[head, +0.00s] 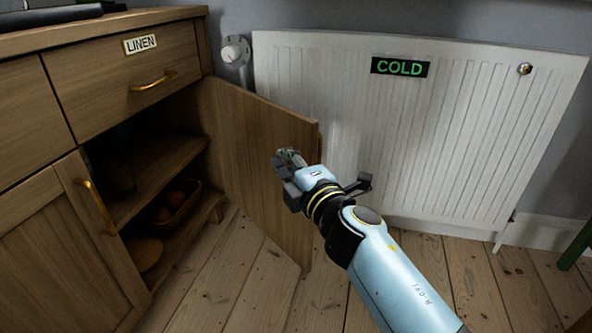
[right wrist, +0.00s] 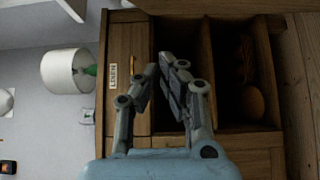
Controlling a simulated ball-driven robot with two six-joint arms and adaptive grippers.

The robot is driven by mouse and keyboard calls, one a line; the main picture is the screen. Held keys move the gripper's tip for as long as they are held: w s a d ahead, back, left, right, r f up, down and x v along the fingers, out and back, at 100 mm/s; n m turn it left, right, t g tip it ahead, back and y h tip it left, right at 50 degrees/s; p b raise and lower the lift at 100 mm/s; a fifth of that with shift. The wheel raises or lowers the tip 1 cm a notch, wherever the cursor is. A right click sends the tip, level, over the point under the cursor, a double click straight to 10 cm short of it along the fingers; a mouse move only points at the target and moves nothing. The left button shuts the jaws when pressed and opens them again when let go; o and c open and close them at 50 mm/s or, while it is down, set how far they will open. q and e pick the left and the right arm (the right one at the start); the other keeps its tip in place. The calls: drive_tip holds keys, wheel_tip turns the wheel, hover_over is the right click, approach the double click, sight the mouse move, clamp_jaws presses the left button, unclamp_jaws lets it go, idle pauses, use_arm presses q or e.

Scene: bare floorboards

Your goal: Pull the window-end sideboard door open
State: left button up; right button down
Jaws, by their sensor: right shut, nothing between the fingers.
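The wooden sideboard (head: 20,45) stands at the left in the head view. Its right-hand door (head: 250,150), at the radiator end, stands wide open, swung out to the right. The opening behind it shows dark shelves, also seen in the right wrist view as the open compartment (right wrist: 230,75). My right gripper (head: 288,158) is shut and empty, in front of the open door's face; whether it touches the door I cannot tell. Its fingers (right wrist: 166,74) show before the sideboard in the right wrist view. My left gripper is not in view.
A white radiator (head: 350,120) with a COLD sign (head: 400,67) stands close behind the open door. A LINEN drawer (head: 130,75) is shut above the opening. The left door (head: 60,250) with a brass handle is shut. Bare floorboards (head: 250,290) lie clear in front.

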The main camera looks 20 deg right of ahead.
sight(295, 144)
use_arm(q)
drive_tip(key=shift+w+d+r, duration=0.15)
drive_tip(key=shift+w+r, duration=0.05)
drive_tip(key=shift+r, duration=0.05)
use_arm(e)
drive_tip(key=shift+w+d, duration=0.55)
drive_tip(key=shift+w, duration=0.35)
drive_tip(key=shift+w+d, duration=0.6)
drive_tip(key=shift+w, duration=0.25)
drive_tip(key=shift+w+d, duration=0.55)
drive_tip(key=shift+w, duration=0.35)
